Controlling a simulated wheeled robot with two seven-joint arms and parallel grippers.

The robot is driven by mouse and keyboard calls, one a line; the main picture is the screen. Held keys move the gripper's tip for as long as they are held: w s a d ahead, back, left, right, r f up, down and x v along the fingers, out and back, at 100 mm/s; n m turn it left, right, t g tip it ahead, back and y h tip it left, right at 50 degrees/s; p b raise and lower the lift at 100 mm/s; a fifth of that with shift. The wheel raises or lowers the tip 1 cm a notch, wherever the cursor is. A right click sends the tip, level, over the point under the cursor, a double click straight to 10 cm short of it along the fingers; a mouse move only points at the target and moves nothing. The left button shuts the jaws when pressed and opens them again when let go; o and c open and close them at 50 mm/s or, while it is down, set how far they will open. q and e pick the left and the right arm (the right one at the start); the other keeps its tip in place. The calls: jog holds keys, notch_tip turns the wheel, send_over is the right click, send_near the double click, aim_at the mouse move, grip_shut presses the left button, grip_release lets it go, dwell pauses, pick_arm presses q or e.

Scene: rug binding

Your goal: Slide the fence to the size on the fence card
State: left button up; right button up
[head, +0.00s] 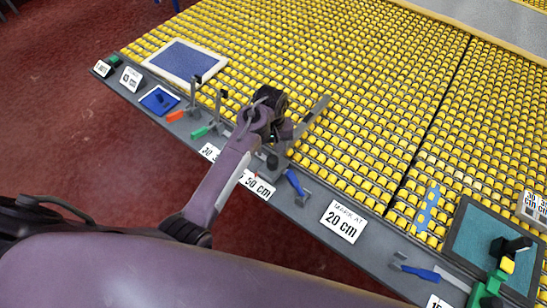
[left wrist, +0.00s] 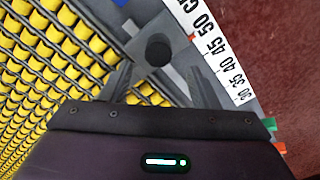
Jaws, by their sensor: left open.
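My left gripper (head: 274,143) is over the front rail, open, with its fingers pointing down near a dark round knob (head: 272,161). In the left wrist view the same knob (left wrist: 158,50) lies ahead of the gap between the open fingers (left wrist: 162,82); I cannot tell whether they touch it. The knob sits on a grey block, seemingly the fence's slide. A white scale (left wrist: 215,45) runs beside it, with 50, 45, 40, 35 and 30 legible. A small red mark shows near the 45 to 50 part.
Yellow rollers (head: 380,100) cover the table. A blue mat (head: 187,60) lies at back left.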

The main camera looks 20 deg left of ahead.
aim_at(272, 158)
pick_arm(q)
notch_tip(272, 158, down, 8)
jog(key=shift+d+r+p, duration=0.15)
jog(key=shift+r+p, duration=0.05)
jog(key=shift+p, duration=0.45)
grip_shut()
